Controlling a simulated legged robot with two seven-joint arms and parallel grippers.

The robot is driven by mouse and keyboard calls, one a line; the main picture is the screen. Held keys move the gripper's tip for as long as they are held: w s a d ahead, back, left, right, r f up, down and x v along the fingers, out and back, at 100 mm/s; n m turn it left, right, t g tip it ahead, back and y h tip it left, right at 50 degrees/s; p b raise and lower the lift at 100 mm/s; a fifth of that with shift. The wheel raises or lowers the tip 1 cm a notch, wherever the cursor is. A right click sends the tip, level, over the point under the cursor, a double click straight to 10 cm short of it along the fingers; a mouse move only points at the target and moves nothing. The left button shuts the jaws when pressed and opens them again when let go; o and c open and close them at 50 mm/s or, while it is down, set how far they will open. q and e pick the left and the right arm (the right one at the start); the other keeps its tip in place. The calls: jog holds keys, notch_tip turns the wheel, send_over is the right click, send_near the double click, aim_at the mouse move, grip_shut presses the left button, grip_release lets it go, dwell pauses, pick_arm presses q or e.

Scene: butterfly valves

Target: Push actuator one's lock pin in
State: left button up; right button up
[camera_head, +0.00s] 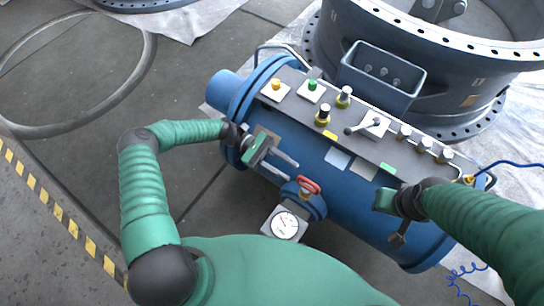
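A blue cylindrical actuator (228,89) lies across the middle, with a grey panel (297,107) along its top. I cannot tell which fitting is the lock pin. My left gripper (293,172) is over the near side of the cylinder, below the panel. Its two fingers are apart with nothing between them. My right gripper (398,238) is at the right part of the cylinder, pointing down. Its fingers are too unclear to judge.
The panel also carries a yellow button (276,86), a green button (312,85), a lever (366,126) and several small knobs at the right. A red-handled valve (307,186) and gauge (285,225) stick out in front. A large flanged ring (420,45) stands behind.

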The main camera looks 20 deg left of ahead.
pick_arm(q)
jog(key=v, duration=0.5)
jog(key=shift+w+a, duration=0.1)
jog(key=shift+a, duration=0.05)
